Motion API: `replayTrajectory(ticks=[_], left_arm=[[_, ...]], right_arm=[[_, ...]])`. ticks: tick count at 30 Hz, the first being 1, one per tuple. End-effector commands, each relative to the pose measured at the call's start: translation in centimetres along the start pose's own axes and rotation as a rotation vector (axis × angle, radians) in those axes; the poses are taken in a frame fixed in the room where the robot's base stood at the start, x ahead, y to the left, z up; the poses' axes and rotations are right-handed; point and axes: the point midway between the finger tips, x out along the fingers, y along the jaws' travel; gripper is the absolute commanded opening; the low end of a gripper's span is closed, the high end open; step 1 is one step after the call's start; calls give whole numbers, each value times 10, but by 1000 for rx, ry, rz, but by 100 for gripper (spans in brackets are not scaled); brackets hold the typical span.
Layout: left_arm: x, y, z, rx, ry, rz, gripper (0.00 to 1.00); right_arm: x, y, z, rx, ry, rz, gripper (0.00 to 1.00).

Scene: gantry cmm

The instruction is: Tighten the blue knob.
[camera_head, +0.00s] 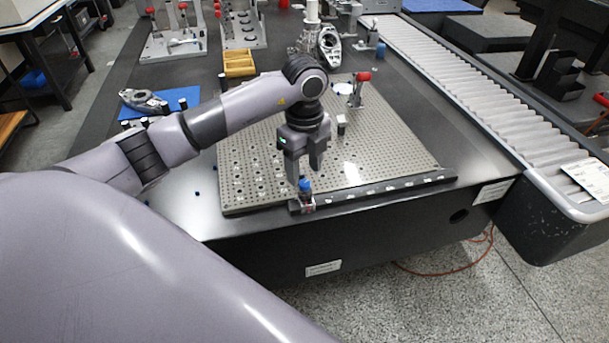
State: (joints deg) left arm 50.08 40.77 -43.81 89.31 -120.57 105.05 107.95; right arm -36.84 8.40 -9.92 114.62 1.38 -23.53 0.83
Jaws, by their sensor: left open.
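The blue knob (305,185) tops a small clamp (304,201) at the front edge of the perforated plate (395,150). My left gripper (305,178) points down just above the knob, with its two fingers apart. One finger is to the left of the knob and the other reaches down behind its right side. I cannot tell whether either finger touches the knob. My right gripper is not in view.
A red-topped clamp (361,77) stands farther back on the plate. A dark rail (400,187) runs along the plate's front edge. A grey bellows-covered guide (470,95) bounds the table on the right. A yellow tray (239,63) and a blue mat (185,97) lie behind my arm.

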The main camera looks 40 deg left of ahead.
Motion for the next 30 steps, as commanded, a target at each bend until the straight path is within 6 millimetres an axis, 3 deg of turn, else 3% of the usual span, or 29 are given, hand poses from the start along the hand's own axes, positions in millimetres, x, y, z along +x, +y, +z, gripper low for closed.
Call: replayTrajectory(ticks=[6, 16, 21, 30], left_arm=[[26, 0, -1, 1, 2, 0, 53], [29, 0, -1, 3, 3, -1, 53], [29, 0, -1, 3, 3, -1, 0], [29, 0, -1, 25, 3, -1, 0]], right_arm=[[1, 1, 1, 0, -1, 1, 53], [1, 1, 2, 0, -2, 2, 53], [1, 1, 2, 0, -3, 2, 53], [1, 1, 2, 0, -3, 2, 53]])
